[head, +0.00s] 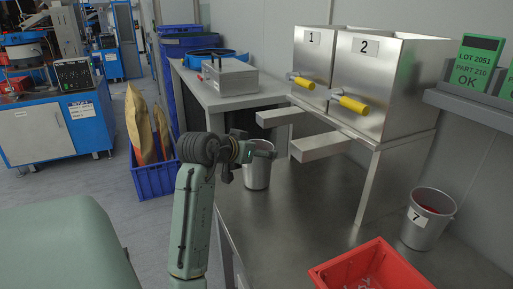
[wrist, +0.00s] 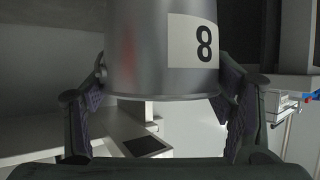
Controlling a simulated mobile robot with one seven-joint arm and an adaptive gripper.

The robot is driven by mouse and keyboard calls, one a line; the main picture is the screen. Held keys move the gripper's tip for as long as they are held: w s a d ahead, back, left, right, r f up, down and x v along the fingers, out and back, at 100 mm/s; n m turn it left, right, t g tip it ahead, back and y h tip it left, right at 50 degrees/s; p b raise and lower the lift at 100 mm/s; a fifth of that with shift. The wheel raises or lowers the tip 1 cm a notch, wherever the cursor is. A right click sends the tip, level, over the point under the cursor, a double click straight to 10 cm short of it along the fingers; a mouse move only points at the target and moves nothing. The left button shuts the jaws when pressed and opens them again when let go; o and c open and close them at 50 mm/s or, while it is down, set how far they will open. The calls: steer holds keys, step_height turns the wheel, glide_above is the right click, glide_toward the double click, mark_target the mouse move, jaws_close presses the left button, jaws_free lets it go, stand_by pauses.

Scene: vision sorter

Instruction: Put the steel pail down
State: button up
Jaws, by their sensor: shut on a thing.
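The steel pail (head: 257,172) is upright at the left end of the steel bench (head: 310,215) in the head view, partly behind my wrist. In the wrist view the pail (wrist: 150,60) fills the upper middle and carries a label with the number 8. My gripper (wrist: 160,100) has one finger on each side of the pail and is shut on it. In the head view my gripper (head: 255,152) is at the pail's upper part. I cannot tell whether the pail's base touches the bench.
A second pail (head: 425,222) labelled 7 stands at the right of the bench. A red bin (head: 372,265) sits at the front. Two steel hoppers (head: 360,75) with yellow handles and chutes stand behind. The middle of the bench is clear.

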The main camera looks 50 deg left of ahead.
steer(key=shift+f, duration=0.2)
steer(key=o, duration=1.7)
steer(key=b+v, duration=0.2)
steer(key=v, duration=1)
steer(key=shift+r, duration=0.1)
